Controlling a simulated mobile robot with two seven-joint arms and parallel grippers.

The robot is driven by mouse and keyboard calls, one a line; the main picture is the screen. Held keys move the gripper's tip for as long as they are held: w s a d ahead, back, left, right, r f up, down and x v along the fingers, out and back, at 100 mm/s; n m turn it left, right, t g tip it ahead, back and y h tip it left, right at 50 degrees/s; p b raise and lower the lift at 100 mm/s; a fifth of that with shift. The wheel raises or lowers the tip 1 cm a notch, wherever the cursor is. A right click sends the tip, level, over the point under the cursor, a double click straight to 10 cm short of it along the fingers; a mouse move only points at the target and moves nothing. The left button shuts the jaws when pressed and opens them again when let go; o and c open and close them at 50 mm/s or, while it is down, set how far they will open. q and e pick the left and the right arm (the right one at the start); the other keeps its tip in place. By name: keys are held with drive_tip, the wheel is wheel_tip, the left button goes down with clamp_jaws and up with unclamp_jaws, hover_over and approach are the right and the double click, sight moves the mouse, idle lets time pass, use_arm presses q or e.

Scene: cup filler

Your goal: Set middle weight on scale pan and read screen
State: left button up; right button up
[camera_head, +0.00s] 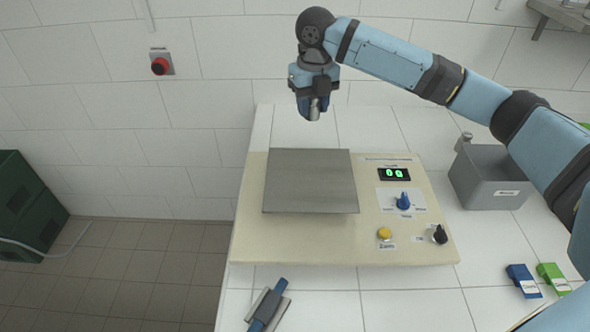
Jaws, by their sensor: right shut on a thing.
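The scale has a cream body (330,241) with a bare square grey metal pan (310,181). Its small screen (394,174) shows green digits that look like 00. My right gripper (314,103) is above the far side of the scale, beyond the pan's back edge in the picture. It is shut on a small shiny metal weight (315,110), largely hidden by the fingers. Another small metal piece (465,138), perhaps a weight, shows by the back left corner of a grey bin. My left gripper is not in view.
The panel carries a blue knob (403,201), a yellow button (384,233) and a black knob (440,235). The grey bin (492,186) stands at right. Blue (523,281) and green (552,278) labelled items lie front right. A blue-handled tool (268,306) lies in front.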

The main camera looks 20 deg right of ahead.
sight(310, 177)
wheel_tip(310, 177, down, 19)
drive_tip(key=shift+s+d+p, duration=0.1)
drive_tip(key=shift+p, duration=0.5)
drive_tip(key=shift+f, duration=0.1)
drive_tip(key=o, duration=1)
wheel_tip(310, 177, up, 12)
drive_tip(key=shift+r+b, duration=0.15)
drive_tip(key=shift+b, duration=0.45)
